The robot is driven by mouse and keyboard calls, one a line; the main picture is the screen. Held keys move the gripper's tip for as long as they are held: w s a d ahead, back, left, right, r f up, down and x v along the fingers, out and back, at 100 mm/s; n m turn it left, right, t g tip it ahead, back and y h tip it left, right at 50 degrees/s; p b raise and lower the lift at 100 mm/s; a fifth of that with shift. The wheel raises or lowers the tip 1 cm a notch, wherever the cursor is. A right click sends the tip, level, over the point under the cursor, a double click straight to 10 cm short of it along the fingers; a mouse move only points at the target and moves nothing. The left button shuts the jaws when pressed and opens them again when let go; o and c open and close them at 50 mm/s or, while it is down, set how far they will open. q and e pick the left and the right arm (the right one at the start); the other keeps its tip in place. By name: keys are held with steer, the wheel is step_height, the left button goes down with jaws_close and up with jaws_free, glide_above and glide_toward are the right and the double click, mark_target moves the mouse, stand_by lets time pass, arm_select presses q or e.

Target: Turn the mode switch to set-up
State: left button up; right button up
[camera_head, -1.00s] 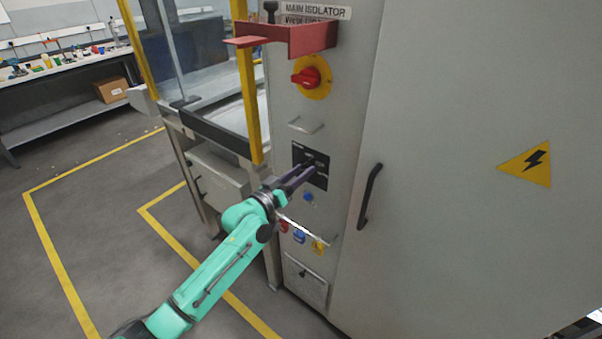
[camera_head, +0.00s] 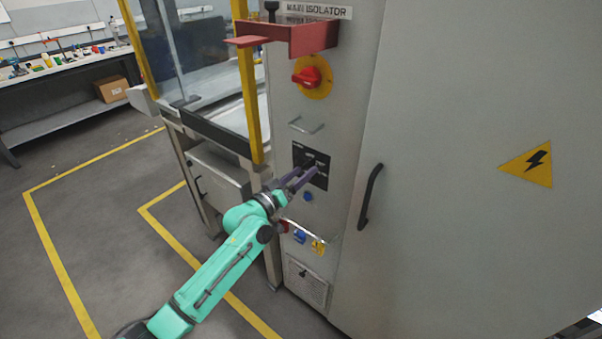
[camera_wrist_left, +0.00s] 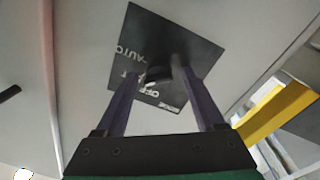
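The mode switch is a small black knob (camera_wrist_left: 158,75) on a black square label plate (camera_wrist_left: 170,42) on the grey cabinet front. The plate (camera_head: 325,164) also shows in the head view, below a small handle. White lettering on it includes AUTO and OFF; which position the knob points to is not clear. My left gripper (camera_head: 307,171) reaches the plate from lower left. In the wrist view its two dark fingers (camera_wrist_left: 156,73) stand apart on either side of the knob; contact cannot be told. The fingers hide part of the plate. My right gripper is out of view.
A red isolator switch (camera_head: 311,76) on a yellow disc sits above, under a red bracket (camera_head: 305,38). A black door handle (camera_head: 370,196) is to the right. A blue button (camera_head: 308,197) and hanging padlocks (camera_head: 300,236) are below. A yellow post (camera_head: 250,100) stands left.

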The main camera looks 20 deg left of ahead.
arm_select(q)
steer(key=b+v, duration=0.3)
steer(key=v, duration=1.1)
steer(key=shift+s, duration=0.25)
steer(key=shift+a+f, duration=0.15)
steer(key=shift+a, duration=0.05)
